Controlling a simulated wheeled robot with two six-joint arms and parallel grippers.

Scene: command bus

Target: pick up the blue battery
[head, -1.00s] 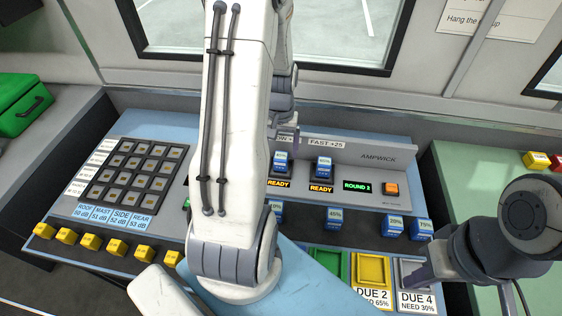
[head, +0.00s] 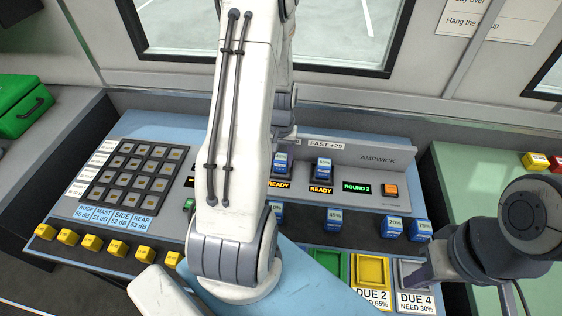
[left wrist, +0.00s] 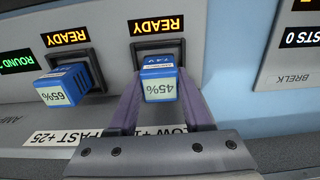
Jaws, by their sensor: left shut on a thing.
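A blue battery marked 45% (left wrist: 159,84) sits at the charger slot under a READY sign in the left wrist view, which is upside down. My left gripper (left wrist: 160,95) is shut on it, one purple finger on each side. A second blue battery marked 65% (left wrist: 66,86) sits in the neighbouring slot, also seen in the head view (head: 322,168). My right gripper (head: 418,273) is at the lower right, over the tray edge; its jaw gap is unclear.
More blue batteries stand in a front row, among them the 20% one (head: 391,228) and the 75% one (head: 420,230). A yellow tray (head: 372,268) lies in front. A button grid (head: 138,176) is at the left, an orange button (head: 391,190) at the right.

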